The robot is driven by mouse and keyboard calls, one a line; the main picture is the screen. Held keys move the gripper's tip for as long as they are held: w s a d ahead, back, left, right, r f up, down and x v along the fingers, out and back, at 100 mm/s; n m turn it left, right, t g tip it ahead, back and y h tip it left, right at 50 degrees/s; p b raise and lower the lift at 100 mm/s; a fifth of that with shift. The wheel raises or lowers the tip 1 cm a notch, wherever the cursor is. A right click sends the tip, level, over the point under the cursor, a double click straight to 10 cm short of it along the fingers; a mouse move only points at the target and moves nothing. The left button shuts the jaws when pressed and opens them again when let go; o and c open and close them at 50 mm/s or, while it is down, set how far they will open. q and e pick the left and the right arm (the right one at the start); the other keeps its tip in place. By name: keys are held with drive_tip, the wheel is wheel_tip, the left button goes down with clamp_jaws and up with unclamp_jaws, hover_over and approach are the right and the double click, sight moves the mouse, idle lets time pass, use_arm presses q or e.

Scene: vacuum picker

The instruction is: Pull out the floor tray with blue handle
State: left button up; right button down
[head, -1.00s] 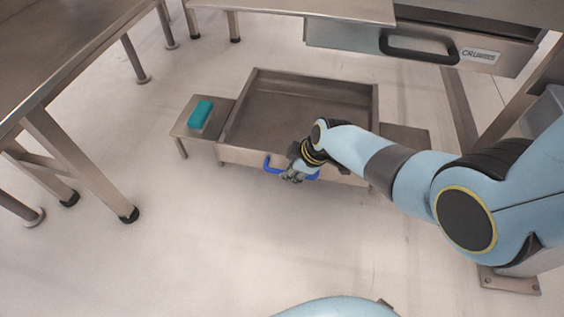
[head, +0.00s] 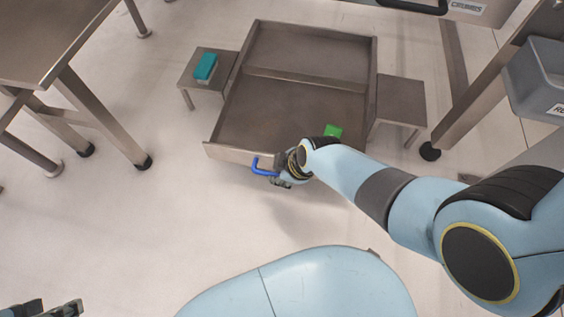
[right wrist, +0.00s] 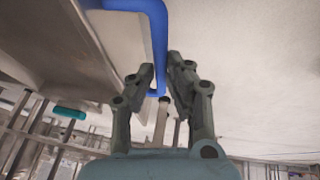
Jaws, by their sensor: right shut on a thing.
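The metal floor tray (head: 228,157) stands pulled out over the floor, turned a little in the head view. A cross wall shows inside it. Its blue handle (head: 262,167) is on the front wall; it also shows in the right wrist view (right wrist: 158,40), running down to the fingers. My right gripper (head: 283,178) is at the handle and shut on it; my wrist hides the handle's right part. A green block (head: 333,131) lies in the tray, partly behind my arm. My left gripper (head: 58,308) is at the bottom left corner, fingers apart, cut off by the picture edge.
A teal block (head: 206,67) lies on a low metal ledge (head: 188,80) left of the tray. Another ledge (head: 402,100) is on the right. A table leg (head: 110,120) stands at left and a grey bin (head: 540,75) at right. The floor in front is clear.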

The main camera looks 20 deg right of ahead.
idle(0.3)
drive_tip(key=c, duration=1.6)
unclamp_jaws()
drive_tip(key=shift+s+r, duration=0.1)
drive_tip(key=v, duration=1.1)
drive_tip(key=shift+r, duration=0.35)
drive_tip(key=shift+s+d, duration=0.15)
